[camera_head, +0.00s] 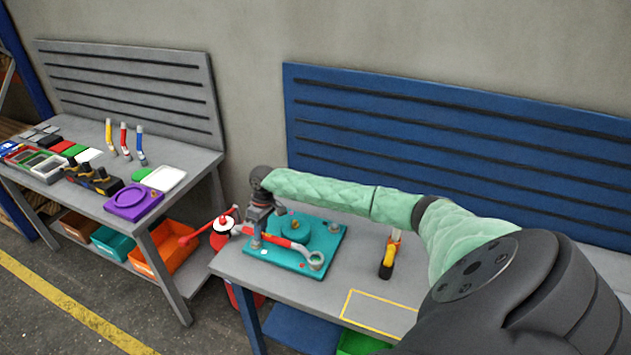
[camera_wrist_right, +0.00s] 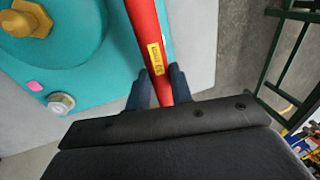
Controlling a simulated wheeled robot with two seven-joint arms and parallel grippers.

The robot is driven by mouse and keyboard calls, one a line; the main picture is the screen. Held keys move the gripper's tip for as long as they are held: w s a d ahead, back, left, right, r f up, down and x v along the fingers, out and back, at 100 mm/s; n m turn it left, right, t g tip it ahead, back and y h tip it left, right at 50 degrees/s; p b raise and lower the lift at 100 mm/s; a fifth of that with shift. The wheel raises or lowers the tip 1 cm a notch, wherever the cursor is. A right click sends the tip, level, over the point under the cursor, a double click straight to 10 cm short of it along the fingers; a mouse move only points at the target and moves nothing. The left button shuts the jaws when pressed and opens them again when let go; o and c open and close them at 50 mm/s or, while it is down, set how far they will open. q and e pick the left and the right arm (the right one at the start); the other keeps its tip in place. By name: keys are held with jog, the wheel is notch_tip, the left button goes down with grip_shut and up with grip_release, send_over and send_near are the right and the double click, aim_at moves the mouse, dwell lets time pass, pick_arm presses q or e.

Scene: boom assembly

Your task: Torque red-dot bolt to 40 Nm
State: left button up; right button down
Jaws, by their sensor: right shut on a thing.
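A teal plate (camera_head: 270,259) lies on the table with a round raised part and several bolts. In the right wrist view, the plate (camera_wrist_right: 95,75) shows a pinkish-red dot (camera_wrist_right: 34,86) near a silver bolt (camera_wrist_right: 60,103) and a gold hex nut (camera_wrist_right: 30,18). My right gripper (camera_wrist_right: 160,82) is shut on the red handle of a wrench (camera_wrist_right: 144,30) with a yellow label; the label's text is not legible. In the head view the wrench (camera_head: 285,241) lies low across the plate, its ring end at the front-right corner. I cannot tell whether the ring encircles a bolt.
A yellow-and-black tool (camera_head: 386,262) stands on the table right of the plate, near a yellow outlined rectangle (camera_head: 375,310). A red-and-white object with red arms (camera_head: 221,231) is left of the table. Another bench (camera_head: 185,172) at left holds trays, tools and a purple fixture (camera_head: 134,203).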

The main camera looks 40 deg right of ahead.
jog(key=shift+a+v, duration=0.25)
jog(key=shift+v, duration=0.9)
jog(key=shift+r, duration=0.2)
jog(key=shift+a+v, duration=0.15)
jog(key=shift+v, duration=0.5)
jog(key=shift+a+v, duration=0.15)
jog(key=shift+v, duration=0.55)
jog(key=shift+s, duration=0.1)
